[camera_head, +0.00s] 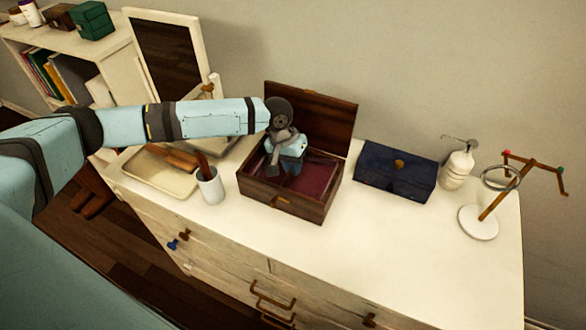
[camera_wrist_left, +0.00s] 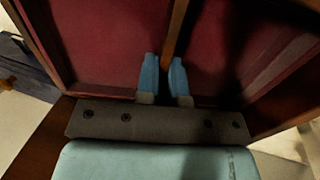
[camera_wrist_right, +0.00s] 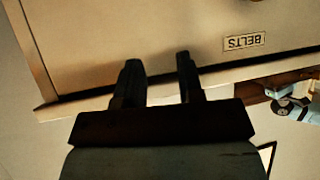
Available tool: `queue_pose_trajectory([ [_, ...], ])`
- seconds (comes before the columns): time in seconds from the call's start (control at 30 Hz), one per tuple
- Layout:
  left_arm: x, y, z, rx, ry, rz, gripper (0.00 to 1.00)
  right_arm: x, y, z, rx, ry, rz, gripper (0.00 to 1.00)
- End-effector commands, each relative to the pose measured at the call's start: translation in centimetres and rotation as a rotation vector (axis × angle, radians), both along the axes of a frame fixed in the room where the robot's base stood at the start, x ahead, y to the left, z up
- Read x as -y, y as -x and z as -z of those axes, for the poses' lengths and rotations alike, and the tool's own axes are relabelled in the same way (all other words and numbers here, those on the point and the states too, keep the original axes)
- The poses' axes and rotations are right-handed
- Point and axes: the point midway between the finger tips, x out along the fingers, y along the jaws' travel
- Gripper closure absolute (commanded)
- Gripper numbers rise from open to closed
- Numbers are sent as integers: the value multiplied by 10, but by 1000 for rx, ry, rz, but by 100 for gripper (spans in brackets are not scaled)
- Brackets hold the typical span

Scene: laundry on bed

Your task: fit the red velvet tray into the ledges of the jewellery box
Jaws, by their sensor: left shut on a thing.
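The jewellery box (camera_head: 282,205) is a dark wooden box on the white dresser, with its lid (camera_head: 318,112) standing open at the back. The red velvet tray (camera_head: 315,178) shows inside the box walls. In the left wrist view, red velvet (camera_wrist_left: 95,45) lies on both sides of a thin wooden strip (camera_wrist_left: 178,25). My left gripper (camera_head: 288,168) reaches down into the box and its blue fingers (camera_wrist_left: 163,78) are shut on that strip. The ledges are hidden, and I cannot tell whether the tray rests on them.
A navy case (camera_head: 396,172) and a white pump bottle (camera_head: 457,168) stand right of the box, with a jewellery stand (camera_head: 478,222) beyond. A white cup (camera_head: 209,186), a shallow tray (camera_head: 160,175) and a mirror (camera_head: 170,55) are left. The dresser's front right top is clear.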

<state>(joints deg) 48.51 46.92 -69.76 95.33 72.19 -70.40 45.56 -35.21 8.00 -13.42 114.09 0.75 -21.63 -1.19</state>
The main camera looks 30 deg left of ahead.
Motion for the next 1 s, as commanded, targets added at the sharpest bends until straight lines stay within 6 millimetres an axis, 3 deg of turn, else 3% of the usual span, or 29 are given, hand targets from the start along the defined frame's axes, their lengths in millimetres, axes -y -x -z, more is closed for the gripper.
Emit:
queue_pose_trajectory([
  [0.27, 0, -1, -39, 3, 2, 1, 100, 0, 0, 0, 1, 0, 0, 66],
  [0.8, 0, -1, -158, 3, 1, 0, 100, -1, -1, 0, 4, -2, -1, 66],
  [1.0, 0, -1, -186, 2, 0, 0, 100, -1, -1, 0, 4, -2, -1, 66],
])
